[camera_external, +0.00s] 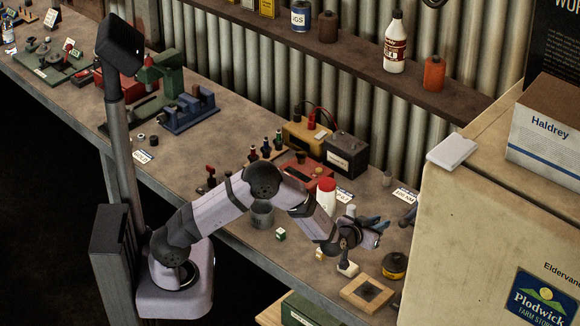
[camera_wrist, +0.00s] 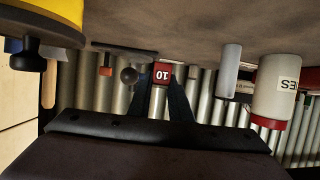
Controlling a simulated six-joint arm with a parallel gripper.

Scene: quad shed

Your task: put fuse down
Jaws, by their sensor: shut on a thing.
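The fuse is a small red block marked 10 (camera_wrist: 161,76), upside down in the wrist view. It sits between the tips of the dark fingers of my gripper (camera_wrist: 162,84), which are shut on it. In the external view, my gripper (camera_external: 375,230) is held above the right part of the workbench (camera_external: 235,130), pointing right. The fuse cannot be made out there. In the wrist view the bench top (camera_wrist: 190,22) fills the upper edge, apart from the fuse.
A white bottle with red cap (camera_external: 326,193) stands left of my gripper; it also shows in the wrist view (camera_wrist: 277,90). A yellow tin (camera_external: 394,268), a wooden frame (camera_external: 352,295) and a pale block (camera_external: 347,269) lie below. A cream cabinet (camera_external: 460,230) stands at right.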

